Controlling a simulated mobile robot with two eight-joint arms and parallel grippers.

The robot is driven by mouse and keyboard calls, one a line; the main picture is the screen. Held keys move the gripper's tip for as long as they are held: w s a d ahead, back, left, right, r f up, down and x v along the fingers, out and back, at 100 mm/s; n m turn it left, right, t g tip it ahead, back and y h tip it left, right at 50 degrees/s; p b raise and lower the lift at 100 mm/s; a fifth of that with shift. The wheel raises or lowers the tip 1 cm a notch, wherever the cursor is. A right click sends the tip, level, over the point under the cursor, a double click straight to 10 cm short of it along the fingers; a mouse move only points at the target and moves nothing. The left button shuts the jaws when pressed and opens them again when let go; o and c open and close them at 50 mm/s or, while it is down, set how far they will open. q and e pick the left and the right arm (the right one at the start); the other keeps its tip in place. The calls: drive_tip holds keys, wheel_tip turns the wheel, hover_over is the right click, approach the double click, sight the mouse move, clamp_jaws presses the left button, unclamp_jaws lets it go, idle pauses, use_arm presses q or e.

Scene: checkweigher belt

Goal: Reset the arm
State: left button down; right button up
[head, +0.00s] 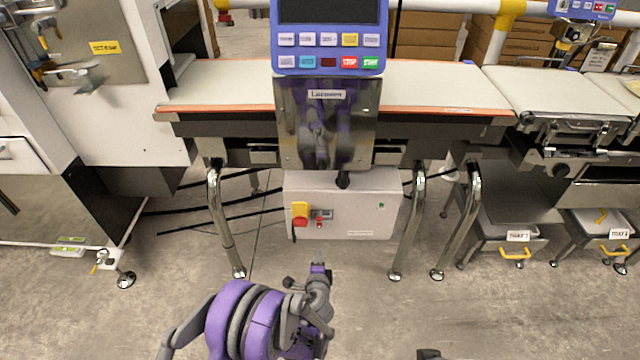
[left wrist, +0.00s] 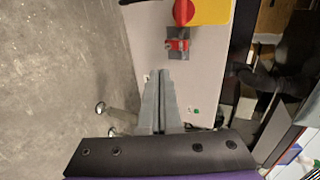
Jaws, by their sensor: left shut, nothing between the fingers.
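My left arm comes in at the bottom of the head view, and its gripper (head: 318,268) is held low in front of the belt machine. In the left wrist view the left gripper's two grey fingers (left wrist: 160,76) are together with nothing between them. They point toward the white control box (head: 343,200), which also fills the middle of the left wrist view (left wrist: 150,40). The fingers appear apart from its yellow and red switch (head: 300,214). My right gripper is not identifiable; only a small dark part shows at the bottom edge of the head view.
The checkweigher belt (head: 430,85) runs across above the box, with a blue button panel (head: 328,52) in front. Shiny metal legs (head: 222,225) stand on either side. Trays with yellow handles (head: 515,253) sit low at right. The concrete floor in front is clear.

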use_arm(q)
drive_tip(key=s+a+r+n+g+y, duration=0.1)
drive_tip(key=s+a+r+n+g, duration=0.1)
drive_tip(key=s+a+r+n, duration=0.4)
drive_tip(key=s+a+r+n+g+y, duration=0.1)
drive_tip(key=s+a+r+n+g, duration=0.2)
drive_tip(key=a+r, duration=0.5)
drive_tip(key=s+a+r+n+g+h, duration=0.15)
drive_tip(key=s+n, duration=0.25)
drive_tip(key=s, duration=0.9)
drive_tip(key=s+a+r+n+g, duration=0.1)
drive_tip(key=s+r+n+g, duration=0.3)
drive_tip(key=s, duration=0.9)
wheel_tip(320, 180, up, 22)
drive_tip(key=n+t+p, duration=0.1)
drive_tip(key=t+p, duration=0.2)
drive_tip(key=p, duration=1.8)
drive_tip(key=shift+w+d+r, duration=0.15)
drive_tip(key=shift+w+r, duration=0.1)
drive_tip(key=shift+w, duration=0.2)
use_arm(e)
wheel_tip(320, 180, up, 24)
drive_tip(key=w+t, duration=0.1)
drive_tip(key=shift+w, duration=0.25)
use_arm(q)
drive_tip(key=shift+s+h, duration=0.15)
drive_tip(key=shift+h, duration=0.1)
use_arm(e)
drive_tip(key=shift+s+f, duration=0.1)
drive_tip(key=shift+s, duration=0.05)
